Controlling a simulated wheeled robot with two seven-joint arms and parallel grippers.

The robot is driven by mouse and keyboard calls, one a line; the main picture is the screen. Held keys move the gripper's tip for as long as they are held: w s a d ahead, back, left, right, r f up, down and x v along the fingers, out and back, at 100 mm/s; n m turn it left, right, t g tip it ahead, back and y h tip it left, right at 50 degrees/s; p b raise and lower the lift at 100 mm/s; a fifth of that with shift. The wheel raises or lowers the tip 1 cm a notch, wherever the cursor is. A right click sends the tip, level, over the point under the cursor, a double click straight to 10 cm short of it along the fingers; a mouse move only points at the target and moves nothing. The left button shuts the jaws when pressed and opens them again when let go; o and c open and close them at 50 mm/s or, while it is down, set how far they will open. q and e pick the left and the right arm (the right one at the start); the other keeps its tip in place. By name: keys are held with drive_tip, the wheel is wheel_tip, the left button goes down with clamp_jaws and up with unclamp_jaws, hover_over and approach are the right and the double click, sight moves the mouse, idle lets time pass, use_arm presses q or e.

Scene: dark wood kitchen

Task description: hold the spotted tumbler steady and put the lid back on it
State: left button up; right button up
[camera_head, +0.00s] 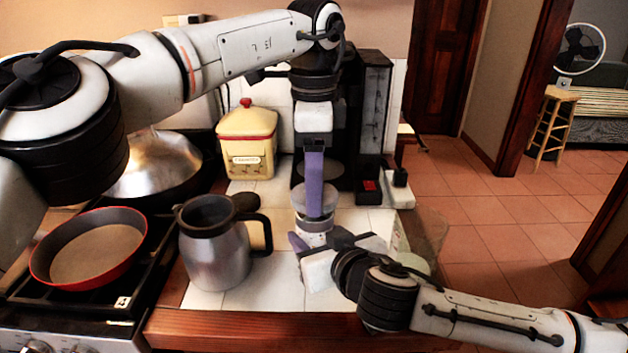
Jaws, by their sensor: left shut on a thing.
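The spotted tumbler (314,232) stands upright on the white tiled counter, its lower part hidden by my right gripper. A pale grey, see-through lid (330,200) is right above the tumbler's top. My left gripper (315,210) points straight down from above and is shut on the lid. I cannot tell whether the lid touches the tumbler's rim. My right gripper (316,243) comes in low from the right, with a purple finger at the tumbler's left side. Its other fingertip is hard to make out, so its grip on the tumbler is unclear.
A steel jug (214,255) with a black handle stands left of the tumbler. A yellow canister (247,145) and a black coffee machine (372,120) stand behind. A red pan (90,250) sits on the stove at left. The counter's front wooden edge (250,325) is near.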

use_arm(q)
drive_tip(key=shift+f, duration=0.9)
drive_tip(key=shift+f, duration=0.5)
